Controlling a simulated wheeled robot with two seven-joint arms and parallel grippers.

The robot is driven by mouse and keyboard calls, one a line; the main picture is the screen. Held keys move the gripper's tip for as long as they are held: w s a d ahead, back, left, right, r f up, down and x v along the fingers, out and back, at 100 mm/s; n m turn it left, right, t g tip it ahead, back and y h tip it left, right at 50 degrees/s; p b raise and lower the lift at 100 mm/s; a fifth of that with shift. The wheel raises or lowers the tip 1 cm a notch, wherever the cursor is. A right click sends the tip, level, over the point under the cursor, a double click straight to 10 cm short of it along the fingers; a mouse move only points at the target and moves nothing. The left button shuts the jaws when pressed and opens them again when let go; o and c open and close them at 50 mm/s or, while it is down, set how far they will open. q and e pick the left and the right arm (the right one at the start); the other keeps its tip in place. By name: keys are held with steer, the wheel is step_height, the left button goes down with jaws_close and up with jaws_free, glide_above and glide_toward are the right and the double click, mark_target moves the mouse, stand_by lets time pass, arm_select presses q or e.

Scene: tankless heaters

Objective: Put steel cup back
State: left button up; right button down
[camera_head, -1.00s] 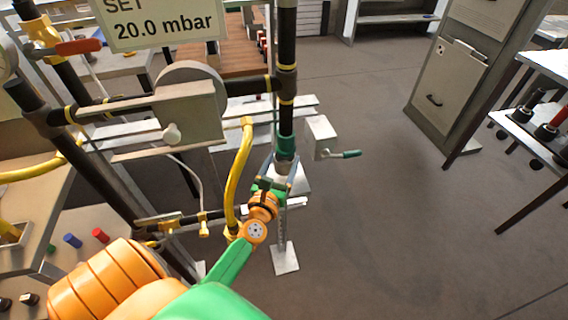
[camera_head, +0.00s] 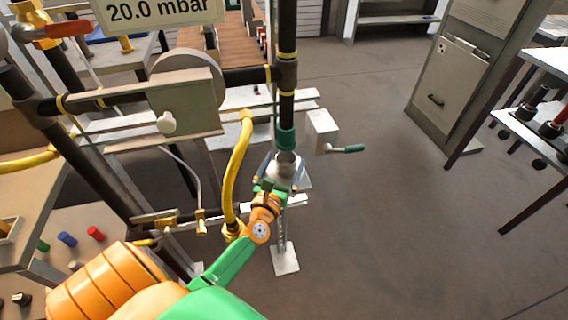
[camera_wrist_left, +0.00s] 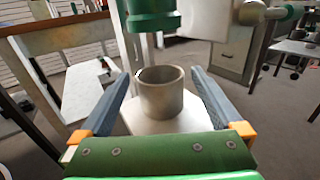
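The steel cup (camera_head: 288,164) is a small open grey cylinder. It stands upright on a pale plate (camera_wrist_left: 128,125), below and apart from the green-ended vertical pipe (camera_head: 287,140). In the left wrist view the cup (camera_wrist_left: 161,97) sits between the fingers of my left gripper (camera_wrist_left: 161,82), with a gap on both sides. My left gripper (camera_head: 278,170) is open and also shows in the head view, reaching to the cup from the front. The lower part of the cup is partly hidden by the gripper in the head view. My right gripper is not in view.
A grey box with a green-handled crank (camera_head: 322,130) is just right of the pipe. A curved yellow pipe (camera_head: 236,180) runs close left of my left arm. The floor (camera_head: 390,220) to the right is clear. A grey cabinet (camera_head: 440,85) stands farther right.

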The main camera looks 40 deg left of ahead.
arm_select(q)
steer(key=shift+r, duration=0.2)
steer(key=shift+s+d, duration=0.1)
steer(key=shift+s, duration=0.15)
steer(key=v, duration=1)
steer(key=w+d+m+h, duration=0.2)
steer(key=d+m+h, duration=0.55)
steer(key=m, duration=0.95)
steer(key=s+d+f+m+g, duration=0.2)
steer(key=f+m+g, duration=0.1)
steer(key=f+m, duration=0.4)
steer(key=s+d+f+m+g, duration=0.2)
steer(key=f+m, duration=0.3)
steer(key=f, duration=0.5)
steer(key=s+f+m+g, duration=0.65)
steer(key=s+f, duration=0.45)
steer(key=f, duration=0.2)
steer(key=s+a+f+m+g+y, duration=0.1)
steer(key=s+a+f+m+g, duration=0.15)
steer(key=s, duration=0.55)
steer(key=s+a+f+m+g+y, duration=0.1)
steer(key=s+f+m+g, duration=0.1)
steer(key=s+f+m, duration=0.35)
step_height(320, 180, up, 10)
steer(key=s+n+p, duration=0.1)
steer(key=p, duration=0.7)
steer(key=shift+s+r, duration=0.25)
steer(key=shift+s, duration=0.15)
